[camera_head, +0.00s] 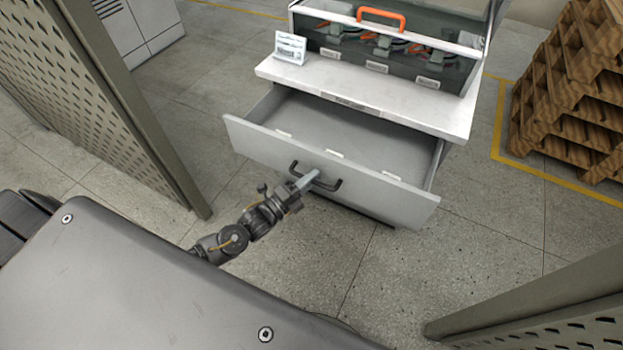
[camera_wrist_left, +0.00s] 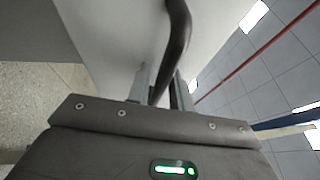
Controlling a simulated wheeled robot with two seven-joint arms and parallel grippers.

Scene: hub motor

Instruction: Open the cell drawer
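The cell drawer (camera_head: 330,170) is pulled out well from the white cabinet, and its grey inside shows empty in the head view. Its dark bar handle (camera_head: 328,184) is on the front panel. My left gripper (camera_head: 312,178) is at the middle of the handle. In the left wrist view the handle (camera_wrist_left: 178,40) runs down between the two fingers of the gripper (camera_wrist_left: 160,88), which sit on either side of it, close around the bar. My right gripper is in neither view.
A case with an orange handle (camera_head: 381,17) and a small white sign (camera_head: 290,48) stand on the cabinet top (camera_head: 400,98). Wooden pallets (camera_head: 572,85) are stacked at right. Perforated panels (camera_head: 90,85) stand at left and lower right. The floor before the drawer is clear.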

